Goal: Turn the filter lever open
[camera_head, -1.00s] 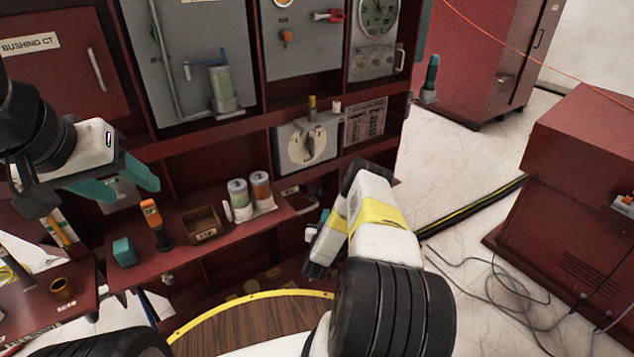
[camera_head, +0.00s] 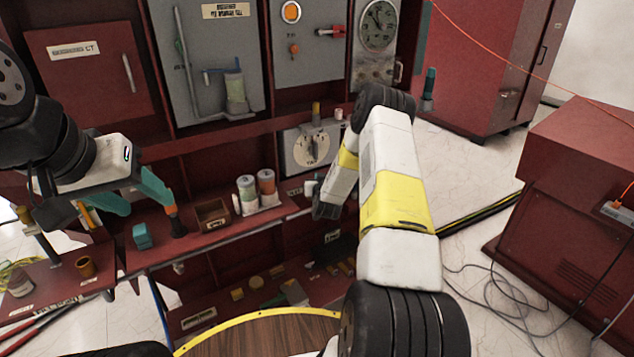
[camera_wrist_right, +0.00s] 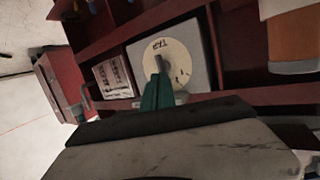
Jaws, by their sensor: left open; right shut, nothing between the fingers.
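My right gripper's teal fingers (camera_wrist_right: 157,92) are shut and empty in the right wrist view, pointing toward a round dial (camera_wrist_right: 166,63). In the head view my right arm hides those fingers.
The dial (camera_head: 312,147) is on a box below the panels. A red shelf (camera_head: 200,240) holds an orange-handled tool (camera_head: 172,215), a teal block (camera_head: 142,236), a small box (camera_head: 212,214) and two cans (camera_head: 256,190). A gauge (camera_head: 378,25) is at upper right.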

